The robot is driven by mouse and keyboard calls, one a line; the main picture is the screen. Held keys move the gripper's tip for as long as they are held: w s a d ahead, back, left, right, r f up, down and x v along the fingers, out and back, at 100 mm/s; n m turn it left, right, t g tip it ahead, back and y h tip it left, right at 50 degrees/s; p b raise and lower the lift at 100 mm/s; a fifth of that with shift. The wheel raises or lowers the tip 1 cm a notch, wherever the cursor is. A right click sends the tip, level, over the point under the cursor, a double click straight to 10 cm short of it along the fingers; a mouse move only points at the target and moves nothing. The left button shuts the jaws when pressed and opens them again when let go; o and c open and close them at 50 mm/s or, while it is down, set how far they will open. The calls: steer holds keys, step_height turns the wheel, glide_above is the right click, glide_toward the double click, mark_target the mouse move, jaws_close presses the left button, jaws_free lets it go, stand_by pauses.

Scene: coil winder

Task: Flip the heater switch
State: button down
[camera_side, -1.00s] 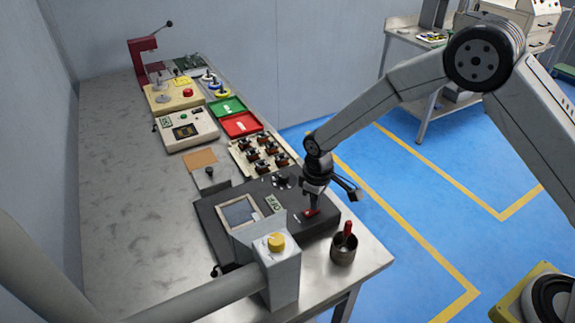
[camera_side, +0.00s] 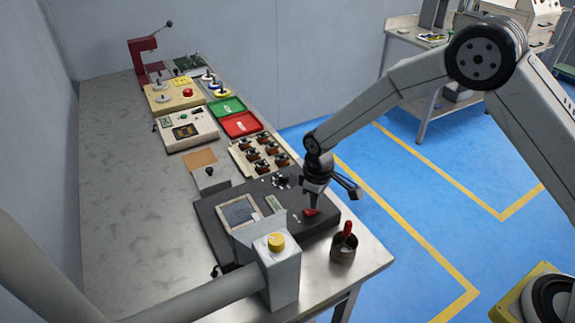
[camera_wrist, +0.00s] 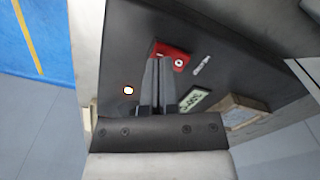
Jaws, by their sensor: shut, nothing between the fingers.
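The heater switch is a red rocker (camera_side: 311,212) on the right part of a dark control panel (camera_side: 230,205). In the wrist view the red switch (camera_wrist: 172,54) shows a white round mark on one end, and its other end is partly covered by my fingers. My gripper (camera_side: 315,204) points down at the switch with its fingers shut and empty. In the wrist view the fingertips of my gripper (camera_wrist: 158,60) are at the switch's near edge, touching or very close to it; I cannot tell which. A small round light (camera_wrist: 128,90) glows white with an orange rim beside the fingers.
The panel carries a label (camera_side: 274,202) and a framed window (camera_side: 238,213). A grey post with a yellow knob (camera_side: 276,241) stands in front. A cup with a red-handled tool (camera_side: 343,249) stands at the right. Several small parts fill a tray (camera_side: 240,162) behind the panel.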

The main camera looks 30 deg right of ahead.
steer(key=shift+r, duration=3)
steer(key=shift+s+d+r, duration=0.15)
steer(key=shift+d+r, duration=0.05)
steer(key=shift+d, duration=0.05)
steer(key=s+d+r+m+t, duration=0.1)
steer(key=s+d+r+m, duration=0.1)
steer(key=s+d, duration=0.4)
steer(key=s+d+r+m+t, duration=0.1)
steer(key=s+d+r+m, duration=0.2)
steer(key=s+d, duration=0.4)
steer(key=s+m, duration=0.1)
steer(key=s, duration=0.5)
steer(key=shift+s+r+t, duration=0.2)
steer(key=shift+r+t, duration=0.1)
steer(key=shift+r, duration=0.05)
